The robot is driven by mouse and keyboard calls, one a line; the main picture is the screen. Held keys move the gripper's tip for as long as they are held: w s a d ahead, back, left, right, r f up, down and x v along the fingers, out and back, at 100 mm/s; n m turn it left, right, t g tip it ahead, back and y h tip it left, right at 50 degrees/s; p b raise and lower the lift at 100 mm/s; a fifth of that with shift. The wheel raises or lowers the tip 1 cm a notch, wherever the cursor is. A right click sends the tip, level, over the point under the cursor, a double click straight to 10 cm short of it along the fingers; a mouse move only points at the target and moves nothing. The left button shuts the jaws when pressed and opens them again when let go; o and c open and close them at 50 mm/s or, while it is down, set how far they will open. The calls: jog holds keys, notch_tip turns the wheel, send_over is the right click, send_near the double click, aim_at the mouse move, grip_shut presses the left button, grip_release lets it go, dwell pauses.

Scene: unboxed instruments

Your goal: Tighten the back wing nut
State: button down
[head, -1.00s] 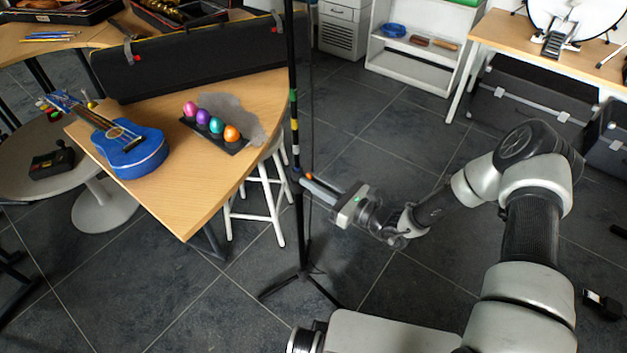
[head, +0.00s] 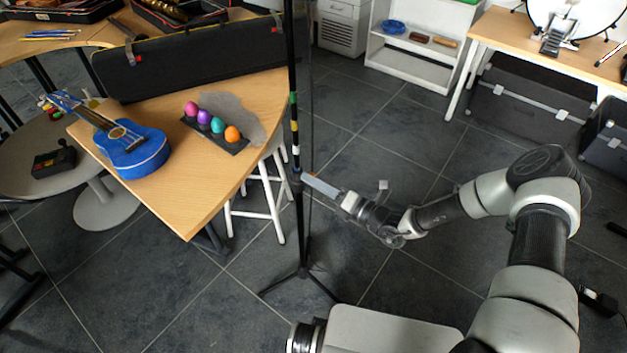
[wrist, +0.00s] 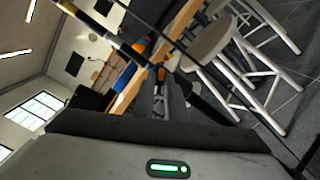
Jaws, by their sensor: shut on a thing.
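The black stand (head: 294,110) stands upright on the floor, with coloured bands on its pole. Its collar (head: 296,174) is at mid-height. My gripper (head: 307,178) reaches in from the right and is shut at this collar. The back wing nut is hidden between the fingers, so its angle cannot be told. In the wrist view the fingers (wrist: 165,92) meet the stand near a small orange-red piece (wrist: 161,74). I cannot tell whether that piece is part of the held nut. The banded pole (wrist: 104,33) runs slantwise there.
The wooden table (head: 190,212) with a blue ukulele (head: 140,152) and coloured egg shakers (head: 218,125) is left of the stand. A white stool (head: 272,190) is close behind the pole. The stand's tripod legs (head: 303,278) spread below. Floor to the right is open.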

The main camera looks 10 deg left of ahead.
jog(key=m, duration=0.5)
jog(key=shift+f+m, duration=0.15)
jog(key=shift+m, duration=0.25)
dwell(0.4)
jog(key=c, duration=1.8)
grip_release()
jog(key=shift+o, duration=0.2)
jog(key=shift+d, duration=0.1)
jog(key=p+v, duration=0.1)
jog(key=v, duration=1.6)
jog(key=shift+d, duration=0.15)
jog(key=shift+s, duration=0.1)
